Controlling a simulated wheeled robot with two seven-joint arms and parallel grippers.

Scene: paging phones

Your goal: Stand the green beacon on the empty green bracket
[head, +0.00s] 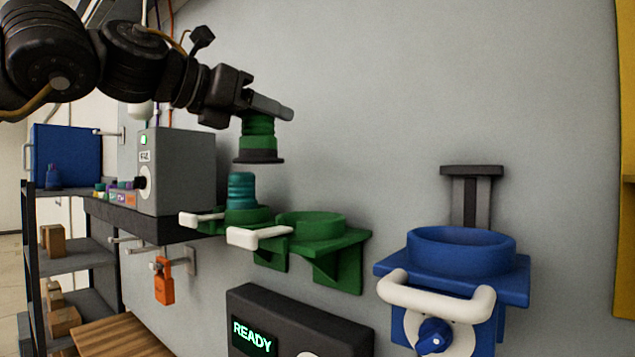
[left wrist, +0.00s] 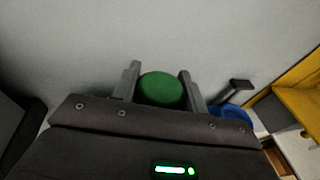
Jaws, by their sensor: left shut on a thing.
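My left gripper (head: 268,104) is shut on the green beacon (head: 258,128), which hangs upright with its dark base down. In the left wrist view the beacon's round green top (left wrist: 161,89) sits between the two fingers of the left gripper (left wrist: 160,82). The empty green bracket (head: 340,250) is on the wall, below and to the right of the held beacon, with an open ring on top. Another green bracket (head: 270,255) beside it on the left holds a teal beacon (head: 240,191). The held beacon is above the teal one in the picture, apart from both brackets. My right gripper is not in view.
A blue bracket (head: 452,285) with a white handle and blue knob stands at the right. White handles (head: 258,236) stick out before the green brackets. A dark READY box (head: 300,325) is below, and a grey box (head: 180,170) at the left. The wall above the brackets is clear.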

